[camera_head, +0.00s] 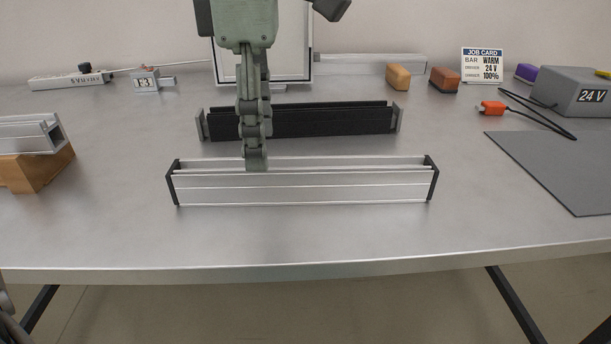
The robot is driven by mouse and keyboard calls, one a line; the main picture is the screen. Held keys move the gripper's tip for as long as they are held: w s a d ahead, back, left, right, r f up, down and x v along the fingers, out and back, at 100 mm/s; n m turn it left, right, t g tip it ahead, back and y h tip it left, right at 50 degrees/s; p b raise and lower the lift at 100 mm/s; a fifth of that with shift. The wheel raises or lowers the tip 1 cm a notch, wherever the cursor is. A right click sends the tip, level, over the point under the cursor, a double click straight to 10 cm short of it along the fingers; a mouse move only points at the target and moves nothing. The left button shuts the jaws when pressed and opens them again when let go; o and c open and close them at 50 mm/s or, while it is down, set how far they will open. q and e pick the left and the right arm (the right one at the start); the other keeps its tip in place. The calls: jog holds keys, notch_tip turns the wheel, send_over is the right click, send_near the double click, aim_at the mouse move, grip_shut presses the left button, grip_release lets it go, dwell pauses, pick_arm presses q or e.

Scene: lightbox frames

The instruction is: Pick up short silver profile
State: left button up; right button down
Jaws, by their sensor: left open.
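A silver profile (305,188) with black end caps lies left to right across the middle of the table, near the front. My left gripper (256,160) points straight down over it, left of its middle. Its fingers line up one behind the other in this view, so the gap between them is hard to see. The fingertips overlap the top of the profile; I cannot tell whether they touch it. The gripper is open and the profile rests on the table. My right gripper is not in view.
A black profile (320,121) with grey end caps lies just behind. Another silver profile (30,133) rests on a wooden block (38,170) at left. A long silver bar (375,64) lies at the back. A grey mat (570,165) and 24 V box (573,92) are at right.

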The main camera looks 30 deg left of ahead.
pick_arm(q)
jog(key=f, duration=0.4)
jog(key=shift+a+f, duration=0.15)
jog(key=shift+a, duration=0.05)
jog(key=shift+c, duration=0.3)
grip_shut()
